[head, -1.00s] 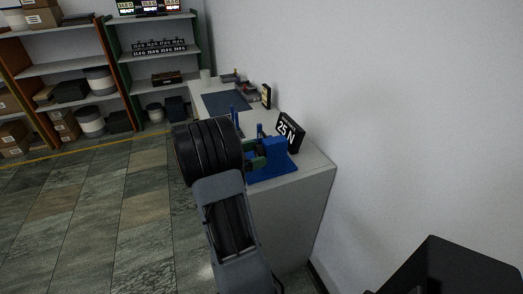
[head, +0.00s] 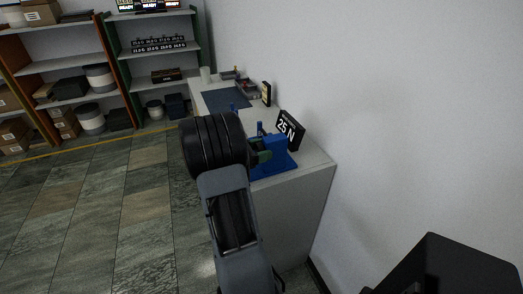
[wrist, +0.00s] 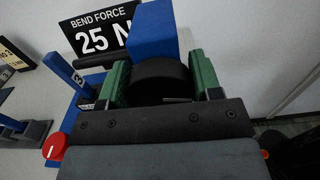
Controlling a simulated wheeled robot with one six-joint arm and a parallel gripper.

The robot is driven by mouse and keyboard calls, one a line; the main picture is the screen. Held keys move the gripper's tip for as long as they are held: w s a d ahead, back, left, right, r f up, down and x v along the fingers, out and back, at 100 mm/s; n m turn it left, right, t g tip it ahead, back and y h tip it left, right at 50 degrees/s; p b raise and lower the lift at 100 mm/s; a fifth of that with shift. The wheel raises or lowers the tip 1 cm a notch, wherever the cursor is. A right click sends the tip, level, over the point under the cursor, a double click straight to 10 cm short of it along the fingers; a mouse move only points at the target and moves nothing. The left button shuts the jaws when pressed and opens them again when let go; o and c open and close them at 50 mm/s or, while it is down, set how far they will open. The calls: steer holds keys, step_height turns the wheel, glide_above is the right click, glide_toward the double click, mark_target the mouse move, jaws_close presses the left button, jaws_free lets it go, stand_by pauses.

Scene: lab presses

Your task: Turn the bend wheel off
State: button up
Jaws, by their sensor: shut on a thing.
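The bend wheel (wrist: 162,80) is a dark round wheel on a blue press block (wrist: 152,35). My gripper (wrist: 160,84) is shut on the wheel, with one green finger at each side of it. In the head view my gripper (head: 260,152) reaches the blue press (head: 278,165) at the near end of the bench, and my arm hides the wheel there. A black sign (wrist: 100,32) behind the press reads "BEND FORCE 25 N". The sign also stands in the head view (head: 290,130).
The white bench (head: 290,195) runs along the wall. A blue post marked 3 (wrist: 72,75) and a red knob (wrist: 54,147) are left of my gripper. A dark blue mat (head: 226,99) lies farther back. A black box (head: 440,265) is at lower right. Open floor lies left.

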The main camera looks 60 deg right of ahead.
steer(key=shift+c, duration=1.2)
steer(key=shift+f+n+b, duration=0.2)
steer(key=shift+n+b, duration=0.2)
steer(key=shift+b, duration=0.25)
steer(key=shift+r+n, duration=0.2)
steer(key=shift+n, duration=0.2)
steer(key=o, duration=0.9)
steer(key=b+v, duration=0.2)
steer(key=v, duration=1.2)
steer(key=shift+b, duration=0.4)
